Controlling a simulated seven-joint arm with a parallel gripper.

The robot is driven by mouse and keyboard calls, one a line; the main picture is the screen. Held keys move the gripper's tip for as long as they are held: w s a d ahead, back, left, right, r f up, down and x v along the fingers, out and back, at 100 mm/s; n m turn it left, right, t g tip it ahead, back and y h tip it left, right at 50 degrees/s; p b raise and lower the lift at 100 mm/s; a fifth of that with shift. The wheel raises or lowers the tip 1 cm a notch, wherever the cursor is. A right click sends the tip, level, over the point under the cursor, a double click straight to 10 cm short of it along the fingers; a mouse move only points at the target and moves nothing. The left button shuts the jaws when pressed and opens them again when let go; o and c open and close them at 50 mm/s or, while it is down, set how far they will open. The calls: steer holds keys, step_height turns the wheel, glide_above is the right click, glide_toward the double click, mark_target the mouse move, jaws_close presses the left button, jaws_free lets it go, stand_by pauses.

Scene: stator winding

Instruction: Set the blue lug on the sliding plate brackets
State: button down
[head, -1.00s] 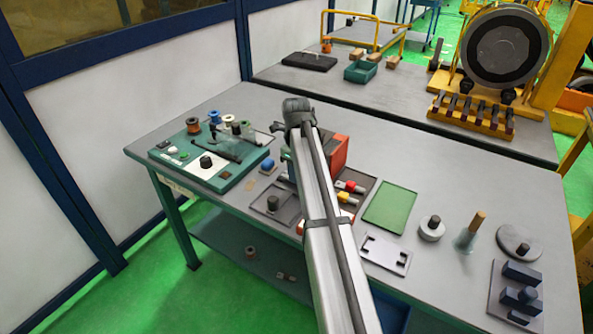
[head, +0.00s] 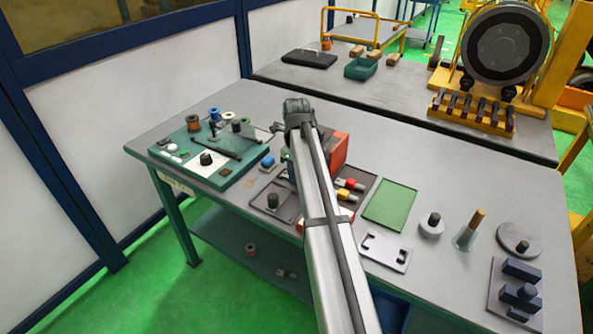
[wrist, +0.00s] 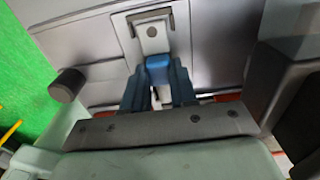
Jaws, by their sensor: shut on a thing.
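In the wrist view, my gripper (wrist: 158,80) has its two blue-grey fingers closed on the blue lug (wrist: 158,66), a small blue block. Just beyond the lug is a pale bracket (wrist: 152,31) with a dark round hole, standing out from a grey plate (wrist: 98,50). The lug appears close to the bracket's near end; I cannot tell whether they touch. A grey plate with a dark knob (head: 272,200) shows left of my arm there.
A red box (head: 340,150) stands just behind my arm. A green mat (head: 389,206) and a pale notched plate (head: 385,251) lie right of it.

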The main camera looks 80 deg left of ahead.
stand_by(0.3)
steer(key=c, duration=0.6)
jaws_free()
steer(key=shift+r, duration=0.15)
steer(key=shift+r, duration=3.35)
